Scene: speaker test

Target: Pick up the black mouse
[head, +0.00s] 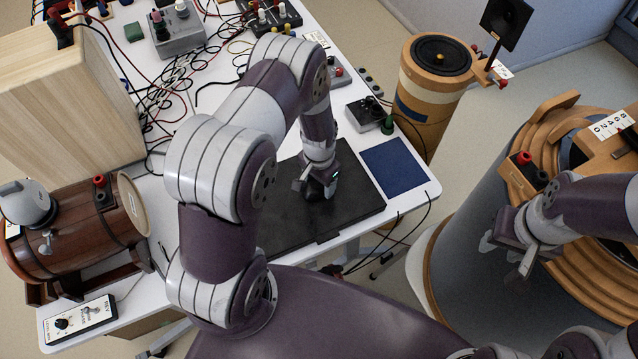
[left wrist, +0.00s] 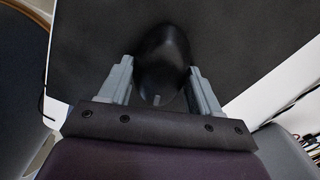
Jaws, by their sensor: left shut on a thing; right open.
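The black mouse (left wrist: 162,62) is between the two fingers of my left gripper (left wrist: 162,92) in the left wrist view, with a finger on each side. My left gripper is shut on it. In the head view my left gripper (head: 318,190) is low over the black mat (head: 290,232), and the mouse shows only as a small dark shape (head: 325,188) at the fingers. I cannot tell whether the mouse touches the mat. My right gripper (head: 518,258) is open and empty, beside the large round wooden-topped speaker at the right.
A blue pad (head: 395,167) lies right of the mat on the white table (head: 420,197). A wooden barrel (head: 85,230) and a small control box (head: 80,319) are at the left. Cables (head: 185,75) and boxes crowd the back. A cylindrical speaker (head: 432,85) stands beyond the table.

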